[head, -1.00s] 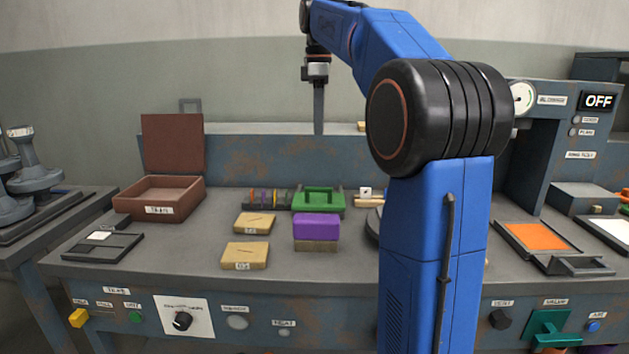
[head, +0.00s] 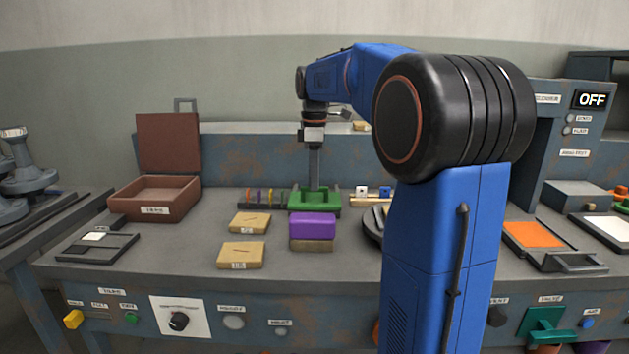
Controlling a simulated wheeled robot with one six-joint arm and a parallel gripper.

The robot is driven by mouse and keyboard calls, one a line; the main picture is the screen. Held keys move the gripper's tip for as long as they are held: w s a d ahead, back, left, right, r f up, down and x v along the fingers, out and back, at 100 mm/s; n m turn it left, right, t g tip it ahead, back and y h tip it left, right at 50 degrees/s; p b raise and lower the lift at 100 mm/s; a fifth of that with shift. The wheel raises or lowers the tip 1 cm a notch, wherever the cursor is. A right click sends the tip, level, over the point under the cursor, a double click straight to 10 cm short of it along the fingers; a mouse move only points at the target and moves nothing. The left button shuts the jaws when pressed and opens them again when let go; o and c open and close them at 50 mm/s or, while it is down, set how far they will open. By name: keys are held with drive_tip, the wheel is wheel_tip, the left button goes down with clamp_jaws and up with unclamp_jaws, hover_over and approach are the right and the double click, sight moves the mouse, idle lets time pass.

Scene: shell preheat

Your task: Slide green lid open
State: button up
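The green lid (head: 298,201) sits on the bench behind a purple block, around the middle left of the head view. My gripper (head: 315,185) points straight down with its tip at the top of the green lid. I cannot tell whether it touches the lid or is just behind or above it. The fingers show as one slim grey bar, so I cannot tell if they are open or shut. The tip hides part of the lid's middle.
The purple block (head: 312,226) on a tan block stands right in front of the green lid. Tan blocks (head: 241,255) lie front left, and an open brown box (head: 153,198) stands at the left. A slotted rack (head: 263,199) is left of the lid. My arm hides the bench's middle right.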

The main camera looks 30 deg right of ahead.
drive_tip(key=shift+f, duration=0.5)
clamp_jaws()
drive_tip(key=w+d, duration=0.5)
drive_tip(key=w, duration=0.2)
drive_tip(key=shift+w, duration=0.35)
unclamp_jaws()
drive_tip(key=shift+r, duration=0.15)
